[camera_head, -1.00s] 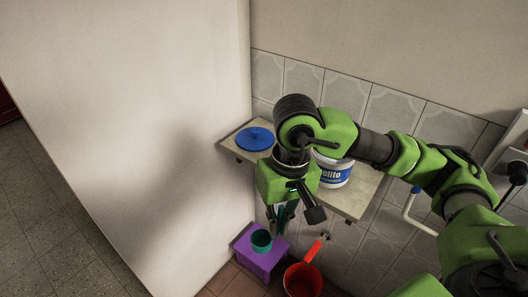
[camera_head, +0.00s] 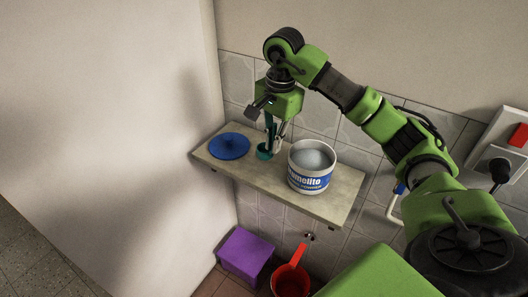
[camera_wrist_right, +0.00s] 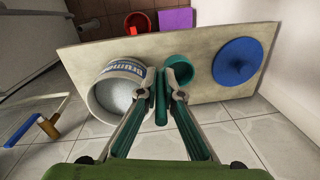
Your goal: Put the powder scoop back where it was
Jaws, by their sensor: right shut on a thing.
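The teal powder scoop (camera_head: 265,152) is in my right gripper (camera_head: 273,133), with its cup low over the wall shelf, between the blue lid and the white tub. I cannot tell whether the cup touches the shelf. In the right wrist view the fingers (camera_wrist_right: 165,78) are shut on the scoop's handle (camera_wrist_right: 161,98), and the cup (camera_wrist_right: 181,68) shows beyond them. The white tub (camera_head: 309,182) with a blue label stands open beside the scoop, filled with pale powder (camera_head: 312,156). My left gripper is not in view.
The shelf (camera_head: 262,178) also bears a round blue lid (camera_head: 229,146) at its left end. A purple stool (camera_head: 244,254) and a red dipper (camera_head: 290,280) are below. A white wall panel (camera_head: 110,110) stands left of the shelf; wall switches (camera_head: 505,140) are at right.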

